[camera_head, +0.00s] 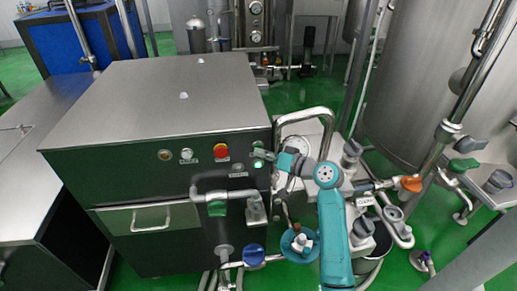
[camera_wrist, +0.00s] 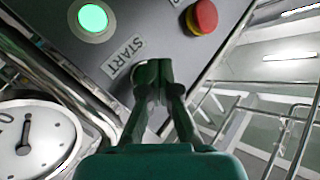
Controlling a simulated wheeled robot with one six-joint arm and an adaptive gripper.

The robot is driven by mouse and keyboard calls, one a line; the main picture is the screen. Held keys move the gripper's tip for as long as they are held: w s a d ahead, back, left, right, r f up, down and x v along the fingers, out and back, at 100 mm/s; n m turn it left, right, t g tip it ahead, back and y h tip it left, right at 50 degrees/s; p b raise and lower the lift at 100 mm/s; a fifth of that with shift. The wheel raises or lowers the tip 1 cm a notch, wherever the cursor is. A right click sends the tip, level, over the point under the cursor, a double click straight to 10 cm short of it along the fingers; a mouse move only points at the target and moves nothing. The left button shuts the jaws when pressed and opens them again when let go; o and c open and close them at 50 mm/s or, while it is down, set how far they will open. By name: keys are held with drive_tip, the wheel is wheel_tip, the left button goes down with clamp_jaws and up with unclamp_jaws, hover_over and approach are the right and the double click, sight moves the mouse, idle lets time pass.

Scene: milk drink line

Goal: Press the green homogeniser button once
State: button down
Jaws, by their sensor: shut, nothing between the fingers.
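The homogeniser's dark front panel carries a glowing green round light or button (camera_wrist: 92,17), which also shows at the panel's right end in the head view (camera_head: 258,145). Beside it in the wrist view is a START label (camera_wrist: 123,60). A round metal rim (camera_wrist: 136,72) shows next to that label, mostly hidden behind my fingertips; its face and colour cannot be seen. My gripper (camera_wrist: 153,68) is shut and empty, its tips over this rim. In the head view my gripper (camera_head: 262,156) reaches the panel from the right. I cannot tell whether the tips touch.
A red button (camera_wrist: 202,17) sits on the panel, also seen in the head view (camera_head: 221,152). A white dial gauge (camera_wrist: 32,140) is close to my gripper. Tanks and valves crowd the right.

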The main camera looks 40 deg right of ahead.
drive_tip(key=shift+s+a, duration=0.4)
drive_tip(key=shift+s, duration=0.2)
drive_tip(key=shift+s, duration=0.1)
drive_tip(key=shift+s+a, duration=0.7)
drive_tip(key=shift+s, duration=0.3)
drive_tip(key=shift+s+a, duration=0.7)
drive_tip(key=shift+s, duration=0.3)
